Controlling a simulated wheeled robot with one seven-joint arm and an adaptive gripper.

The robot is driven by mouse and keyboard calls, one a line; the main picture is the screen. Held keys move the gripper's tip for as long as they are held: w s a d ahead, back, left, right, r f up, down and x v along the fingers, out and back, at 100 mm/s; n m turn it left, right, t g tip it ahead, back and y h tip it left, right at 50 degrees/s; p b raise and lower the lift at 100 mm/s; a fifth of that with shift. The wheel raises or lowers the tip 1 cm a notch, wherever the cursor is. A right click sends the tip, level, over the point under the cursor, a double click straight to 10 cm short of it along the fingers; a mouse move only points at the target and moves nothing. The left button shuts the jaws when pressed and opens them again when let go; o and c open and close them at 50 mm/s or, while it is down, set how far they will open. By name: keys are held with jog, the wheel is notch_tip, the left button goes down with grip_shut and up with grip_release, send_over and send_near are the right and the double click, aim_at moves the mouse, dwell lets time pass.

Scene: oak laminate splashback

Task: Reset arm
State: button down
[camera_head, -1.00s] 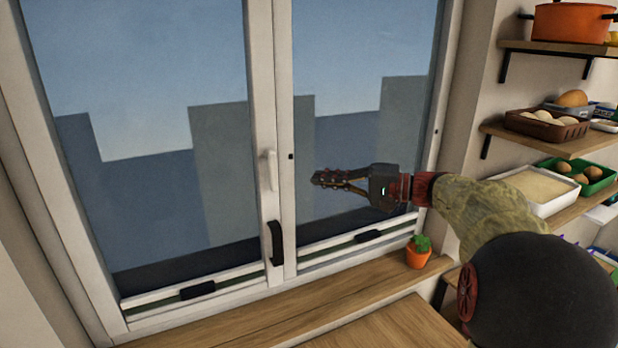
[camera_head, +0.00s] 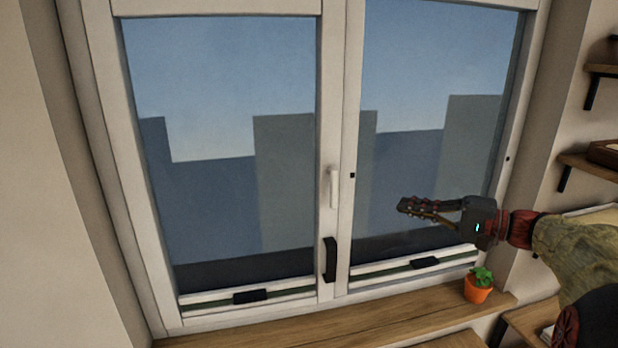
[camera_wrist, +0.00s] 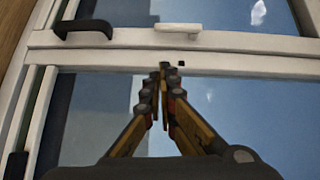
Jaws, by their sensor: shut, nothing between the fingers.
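My gripper (camera_head: 402,205) is shut and empty, held in front of the right window pane with its fingers pointing left. In the wrist view its fingertips (camera_wrist: 163,68) meet close to the middle window frame. The window's white handle (camera_head: 333,187) stands upright on the middle frame, left of my gripper and apart from it. The handle also shows in the wrist view (camera_wrist: 178,28). A black pull handle (camera_head: 330,260) sits lower on the middle frame, and it also shows in the wrist view (camera_wrist: 83,28).
An orange pot with a green plant (camera_head: 478,287) stands on the wooden sill (camera_head: 290,332), below my gripper. Wall shelves (camera_head: 590,165) are at the right edge. Black blocks (camera_head: 250,296) sit on the lower window rails. The left pane's front is free.

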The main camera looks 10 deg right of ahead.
notch_tip(320, 180, down, 12)
jog(key=s+m+g+h, duration=0.3)
jog(key=h, duration=0.1)
jog(key=s+a+f+g+h, duration=0.2)
jog(key=s+a+f+g, duration=0.15)
jog(key=s+f, duration=0.3)
jog(key=s+a+f+n+g+h, duration=0.35)
jog(key=s+a+n+h, duration=0.3)
jog(key=s, duration=0.55)
jog(key=s+a+r+n+t, duration=0.3)
jog(key=s+a+n, duration=0.1)
jog(key=a, duration=0.5)
jog(key=shift+s+n, duration=0.3)
jog(key=shift+n, duration=0.15)
